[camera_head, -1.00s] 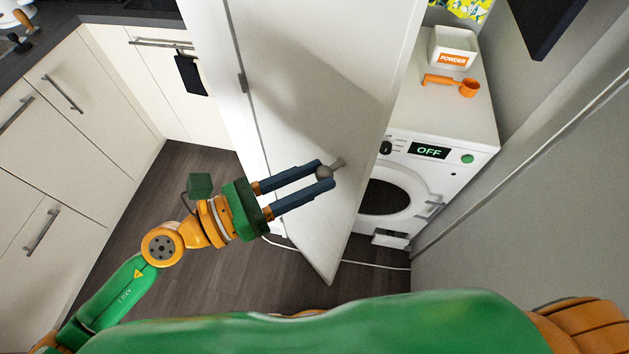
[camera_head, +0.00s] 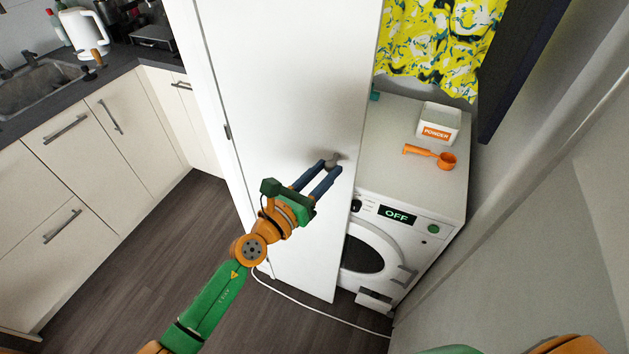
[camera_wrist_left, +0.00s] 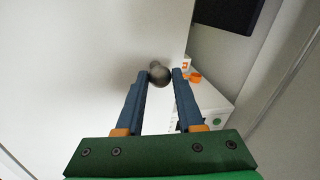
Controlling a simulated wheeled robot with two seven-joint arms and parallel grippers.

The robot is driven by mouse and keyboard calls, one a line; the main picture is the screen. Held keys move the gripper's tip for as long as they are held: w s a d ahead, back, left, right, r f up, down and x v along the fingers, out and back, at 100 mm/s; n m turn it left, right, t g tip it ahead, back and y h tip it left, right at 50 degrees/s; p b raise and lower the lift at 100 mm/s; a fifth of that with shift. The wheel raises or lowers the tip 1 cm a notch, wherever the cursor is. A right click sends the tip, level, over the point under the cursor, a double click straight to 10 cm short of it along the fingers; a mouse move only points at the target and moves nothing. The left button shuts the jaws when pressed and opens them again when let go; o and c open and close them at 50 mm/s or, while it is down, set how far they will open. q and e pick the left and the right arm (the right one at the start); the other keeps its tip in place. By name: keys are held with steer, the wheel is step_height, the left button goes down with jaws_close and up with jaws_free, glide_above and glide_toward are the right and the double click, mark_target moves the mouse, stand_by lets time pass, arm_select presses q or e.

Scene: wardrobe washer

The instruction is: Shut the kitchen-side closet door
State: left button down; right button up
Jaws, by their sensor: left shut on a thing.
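The kitchen-side closet door (camera_head: 290,75) is a tall white panel, hinged at its left edge. It stands ajar, with the washing machine partly visible past its free right edge. A small round grey knob (camera_head: 335,158) sits near that free edge. My left gripper (camera_head: 327,167) is shut on the knob, with blue fingers on either side of it. In the left wrist view the knob (camera_wrist_left: 159,75) sits between the fingertips (camera_wrist_left: 163,73), in front of the white door face (camera_wrist_left: 75,60). My right gripper is out of view.
The washing machine (camera_head: 433,175) reads OFF. A powder box (camera_head: 438,122) and an orange scoop (camera_head: 432,155) lie on it. A white cable (camera_head: 310,305) runs across the dark floor (camera_head: 190,260). Kitchen cabinets (camera_head: 95,160) stand left; a grey wall is right.

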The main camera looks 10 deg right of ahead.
arm_select(q)
steer(key=shift+d, duration=0.1)
steer(key=c, duration=0.6)
jaws_free()
steer(key=shift+o, duration=0.3)
steer(key=p+v, duration=0.1)
steer(key=v, duration=0.6)
